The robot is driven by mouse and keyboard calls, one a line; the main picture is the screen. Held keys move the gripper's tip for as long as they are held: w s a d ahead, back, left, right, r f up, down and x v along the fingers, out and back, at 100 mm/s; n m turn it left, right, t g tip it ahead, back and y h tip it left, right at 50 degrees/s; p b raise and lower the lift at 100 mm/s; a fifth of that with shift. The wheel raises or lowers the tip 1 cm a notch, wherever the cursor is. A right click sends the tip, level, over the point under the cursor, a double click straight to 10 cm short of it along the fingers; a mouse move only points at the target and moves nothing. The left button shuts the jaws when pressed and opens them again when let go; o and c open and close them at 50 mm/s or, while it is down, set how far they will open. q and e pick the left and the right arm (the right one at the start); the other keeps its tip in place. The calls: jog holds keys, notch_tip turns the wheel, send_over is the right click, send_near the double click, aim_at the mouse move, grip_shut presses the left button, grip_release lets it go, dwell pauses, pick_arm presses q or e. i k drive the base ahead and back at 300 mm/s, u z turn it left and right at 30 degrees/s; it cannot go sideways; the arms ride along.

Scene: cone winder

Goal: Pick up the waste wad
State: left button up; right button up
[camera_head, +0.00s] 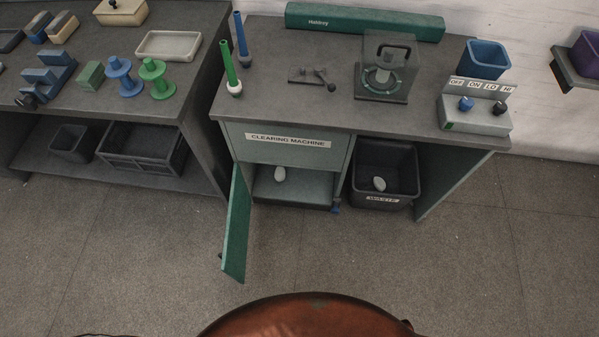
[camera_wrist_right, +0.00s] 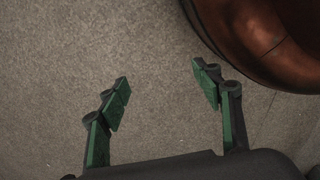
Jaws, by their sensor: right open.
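A small whitish wad (camera_head: 279,175) lies inside the open compartment under the panel labelled "CLEARING MACHINE" (camera_head: 288,141). A second, similar pale wad (camera_head: 379,183) lies in the dark bin labelled "WASTE" (camera_head: 384,160). The green compartment door (camera_head: 236,225) stands open, swung out toward me. My right gripper (camera_wrist_right: 163,88) is open and empty above bare floor in the right wrist view. It does not show in the head view. My left gripper is not in view.
The bench top holds a glass-sided device (camera_head: 385,75), a control box (camera_head: 475,115), a blue bin (camera_head: 484,65) and two upright spindles. A left bench (camera_head: 110,90) carries spools and trays. The floor (camera_head: 380,250) before the machine is clear.

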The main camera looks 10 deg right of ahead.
aim_at(280, 175)
jog(key=k, duration=0.5)
jog(key=z, duration=0.15)
jog(key=i, duration=0.65)
jog(key=u, duration=0.85)
jog(key=i, duration=0.55)
jog(key=u, duration=0.55)
